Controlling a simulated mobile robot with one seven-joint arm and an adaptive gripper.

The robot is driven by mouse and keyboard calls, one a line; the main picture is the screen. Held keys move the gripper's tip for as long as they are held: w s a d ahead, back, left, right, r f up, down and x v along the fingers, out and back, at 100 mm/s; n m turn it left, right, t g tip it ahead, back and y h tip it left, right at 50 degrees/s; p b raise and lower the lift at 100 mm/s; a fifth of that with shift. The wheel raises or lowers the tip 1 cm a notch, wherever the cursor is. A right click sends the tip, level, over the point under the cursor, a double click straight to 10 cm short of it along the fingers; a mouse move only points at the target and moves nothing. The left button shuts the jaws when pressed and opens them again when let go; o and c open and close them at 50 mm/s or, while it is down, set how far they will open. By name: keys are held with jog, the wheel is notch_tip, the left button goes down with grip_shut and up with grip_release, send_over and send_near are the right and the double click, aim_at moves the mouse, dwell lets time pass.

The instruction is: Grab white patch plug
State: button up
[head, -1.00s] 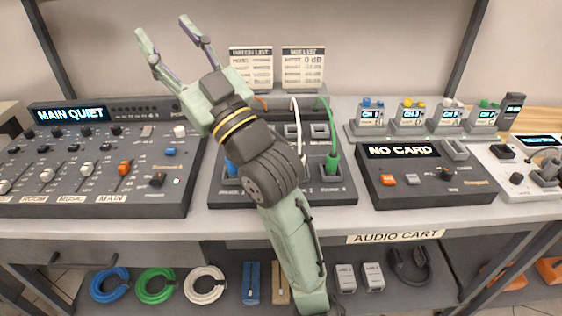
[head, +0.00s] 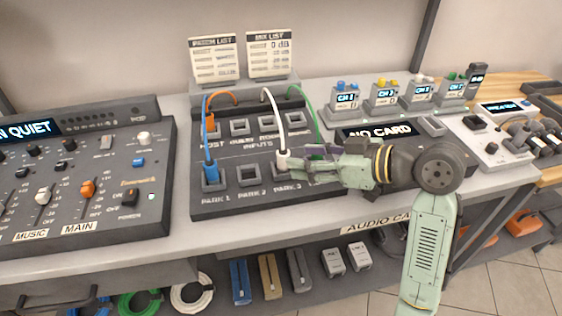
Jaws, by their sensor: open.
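The white patch plug (head: 283,158) stands in the PARK 3 socket of the dark patch panel (head: 232,208), with its white cable (head: 272,112) arching back to the rear of the panel. My gripper (head: 291,165) reaches in from the right, its fingers pointing left. The fingers are open and their tips are at the white plug, overlapping it in the picture. I cannot tell whether they touch it. The forearm and fingers hide the panel's right part, including the end of the green cable (head: 308,118).
A blue plug (head: 211,166) sits in PARK 1, and PARK 2 (head: 248,175) is empty. An orange plug (head: 209,122) is at the HOST input. The mixer (head: 85,185) is at left; the NO CARD box (head: 440,150) is partly behind my arm. Two list cards stand behind.

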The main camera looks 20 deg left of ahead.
aim_at(288, 155)
jog(key=x, duration=0.2)
jog(key=p+x, duration=0.1)
jog(key=x, duration=0.1)
jog(key=p+x, duration=0.1)
jog(key=x, duration=0.1)
jog(key=shift+w+r, duration=0.15)
jog(key=shift+w, duration=0.15)
jog(key=shift+w+a+f, duration=0.1)
jog(key=shift+a+f, duration=0.2)
jog(key=shift+a, duration=0.1)
jog(key=shift+c, duration=0.5)
grip_shut()
